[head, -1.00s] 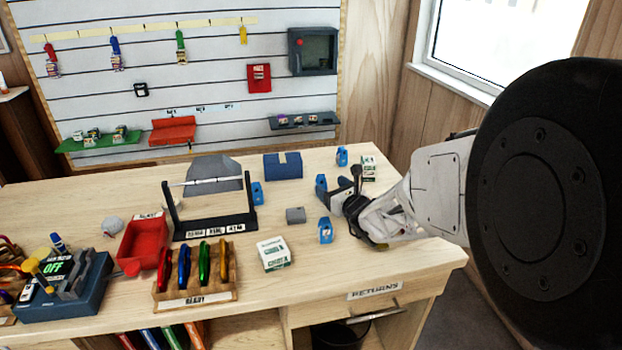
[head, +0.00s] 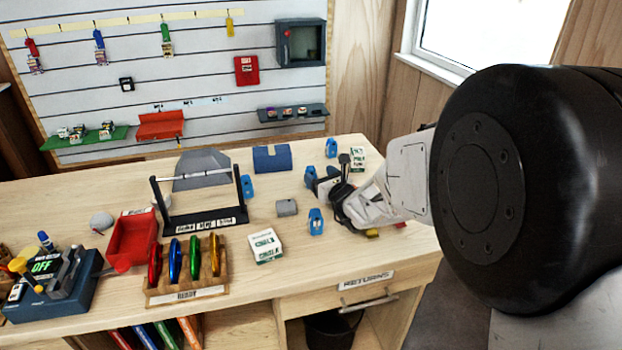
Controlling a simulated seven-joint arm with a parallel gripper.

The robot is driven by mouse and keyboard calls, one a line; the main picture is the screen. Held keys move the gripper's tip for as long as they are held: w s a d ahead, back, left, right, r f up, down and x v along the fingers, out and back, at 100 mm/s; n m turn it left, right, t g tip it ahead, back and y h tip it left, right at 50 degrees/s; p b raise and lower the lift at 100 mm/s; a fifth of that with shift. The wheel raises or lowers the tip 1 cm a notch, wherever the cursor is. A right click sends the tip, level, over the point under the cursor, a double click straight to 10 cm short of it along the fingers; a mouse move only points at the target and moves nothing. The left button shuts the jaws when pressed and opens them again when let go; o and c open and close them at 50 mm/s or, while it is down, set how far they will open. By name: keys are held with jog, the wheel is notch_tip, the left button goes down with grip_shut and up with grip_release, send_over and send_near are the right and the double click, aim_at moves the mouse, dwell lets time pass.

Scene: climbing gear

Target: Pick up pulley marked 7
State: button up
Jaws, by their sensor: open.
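Several blue pulleys are on the wooden bench, and the number on each is too small to read. One pulley (head: 310,177) is right by the left finger of my gripper (head: 328,178). Another pulley (head: 316,221) stands nearer the front, just left of my wrist. A third pulley (head: 331,147) is behind the gripper, and one more pulley (head: 247,187) stands by the black rack. My gripper is open, low over the right part of the bench. I cannot tell whether a finger touches the nearest pulley, which it partly hides. Which pulley is marked 7 cannot be told.
A grey block (head: 287,208) and a white-green box (head: 264,246) lie left of the gripper. A second box (head: 358,158) stands behind it. A blue cradle (head: 272,159), black rack (head: 205,220) and red bin (head: 132,240) are farther left. The front-right bench top is mostly clear.

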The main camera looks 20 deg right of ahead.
aim_at(314, 171)
jog(key=shift+w, duration=0.1)
jog(key=shift+x, duration=2.5)
jog(key=shift+a, duration=0.15)
jog(key=c, duration=1)
jog(key=shift+c, duration=0.2)
jog(key=shift+r, duration=4.95)
